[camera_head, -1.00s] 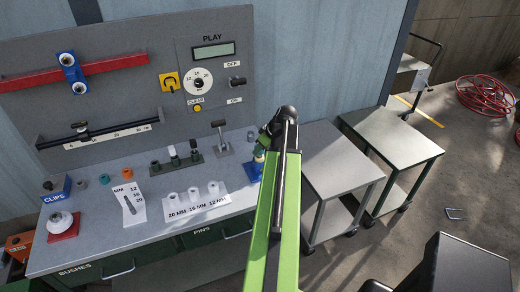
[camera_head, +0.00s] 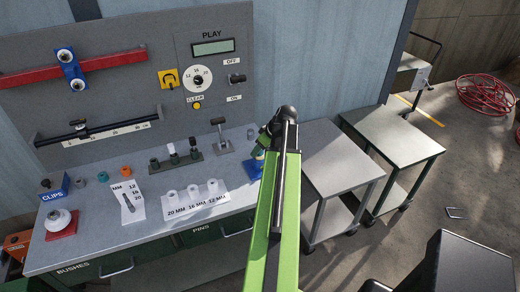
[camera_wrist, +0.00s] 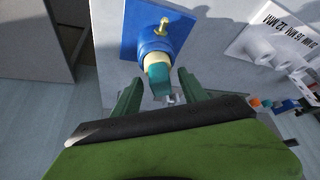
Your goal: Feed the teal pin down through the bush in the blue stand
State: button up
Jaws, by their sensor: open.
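The blue stand (camera_wrist: 128,38) is at the top of the wrist view, with a brass knob on its plate. A cream bush (camera_wrist: 157,65) sits in its round blue holder. The teal pin (camera_wrist: 160,83) lies in line with the bush, its near end toward the camera; how deep it sits I cannot tell. My gripper (camera_wrist: 157,76) is open, one green finger on each side of the pin, with gaps visible. In the head view my arm hides most of the gripper (camera_head: 266,139), and only part of the blue stand (camera_head: 252,169) shows.
White cylinders (camera_head: 193,192) on a size card stand left of the stand. A dark rack with several pins (camera_head: 174,156) and a lever (camera_head: 219,133) stand behind. A grey cart (camera_head: 335,160) is close on the right.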

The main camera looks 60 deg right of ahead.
jog(key=d+p+v, duration=0.1)
jog(key=p+v, duration=1.4)
jog(key=v, duration=0.2)
jog(key=shift+a+r, duration=0.25)
jog(key=shift+a, duration=0.15)
jog(key=shift+s, duration=0.1)
